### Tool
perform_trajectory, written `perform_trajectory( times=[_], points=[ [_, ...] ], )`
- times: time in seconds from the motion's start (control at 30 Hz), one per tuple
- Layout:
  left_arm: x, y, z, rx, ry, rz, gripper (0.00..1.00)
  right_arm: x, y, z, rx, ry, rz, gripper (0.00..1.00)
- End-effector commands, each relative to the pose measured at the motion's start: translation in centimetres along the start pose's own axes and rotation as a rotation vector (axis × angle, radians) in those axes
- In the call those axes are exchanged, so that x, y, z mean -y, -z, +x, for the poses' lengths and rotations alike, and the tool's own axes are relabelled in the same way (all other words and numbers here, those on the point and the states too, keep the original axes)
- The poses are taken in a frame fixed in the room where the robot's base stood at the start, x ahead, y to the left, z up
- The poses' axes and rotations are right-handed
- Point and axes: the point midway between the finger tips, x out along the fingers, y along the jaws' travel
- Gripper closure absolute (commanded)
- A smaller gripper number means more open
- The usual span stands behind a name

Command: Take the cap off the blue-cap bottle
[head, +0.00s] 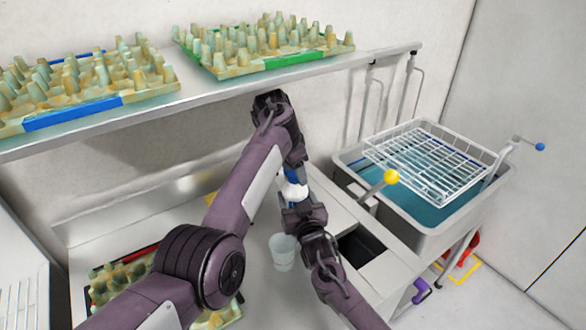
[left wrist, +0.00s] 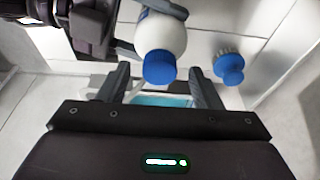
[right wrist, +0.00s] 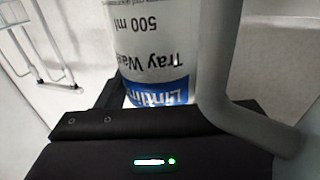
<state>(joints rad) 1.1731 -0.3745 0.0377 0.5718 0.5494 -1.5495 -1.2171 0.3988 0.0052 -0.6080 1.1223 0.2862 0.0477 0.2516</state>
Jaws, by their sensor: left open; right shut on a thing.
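The white bottle (head: 293,190) with a blue cap (left wrist: 160,68) stands over the counter, below the shelf. My right gripper (head: 294,204) is shut on its body; in the right wrist view the label with "500 ml" and a blue band (right wrist: 160,92) fills the space between the fingers. My left gripper (head: 294,166) is just above the bottle, pointing down. In the left wrist view its two fingers are open, and the cap shows between and slightly beyond their tips. I cannot see contact with the cap.
A clear cup (head: 283,252) stands left of my right gripper. A blue brush (left wrist: 228,66) shows beside the bottle. A shelf with egg trays (head: 270,62) is above. A sink with a wire rack (head: 430,160) is at right, with a yellow-knobbed lever (head: 391,177) near.

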Motion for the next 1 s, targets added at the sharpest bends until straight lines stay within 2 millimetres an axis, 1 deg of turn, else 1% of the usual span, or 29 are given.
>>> perform_trajectory(
  times=[0.07, 0.47, 0.5, 0.63, 0.67, 0.9, 1.0],
  points=[
    [-0.01, 0.0, -0.01, 0.0, 0.0, 0.0, 0.43, 0.02, 0.15, 0.03, -0.003, 0.0, 0.001, 1.0],
    [0.02, -0.01, -0.03, 0.0, 0.0, 0.0, 0.95, 0.03, 0.15, 0.03, -0.003, 0.0, 0.001, 1.0],
    [0.02, -0.02, -0.02, 0.0, 0.0, 0.0, 0.65, 0.03, 0.15, 0.03, -0.003, 0.0, 0.001, 1.0],
    [0.02, -0.01, -0.03, 0.0, 0.0, 0.0, 0.48, 0.03, 0.15, 0.03, -0.003, 0.0, 0.001, 1.0],
    [0.02, -0.02, -0.03, 0.0, 0.0, 0.0, 0.46, 0.03, 0.15, 0.03, -0.003, 0.0, 0.001, 1.0],
    [0.01, -0.01, -0.05, 0.0, 0.0, 0.0, 0.46, 0.03, 0.16, 0.03, -0.003, 0.001, 0.001, 1.0],
    [0.04, 0.11, -0.41, -0.001, 0.001, 0.001, 0.46, 0.03, 0.16, 0.03, -0.003, 0.001, 0.001, 1.0]
  ],
)
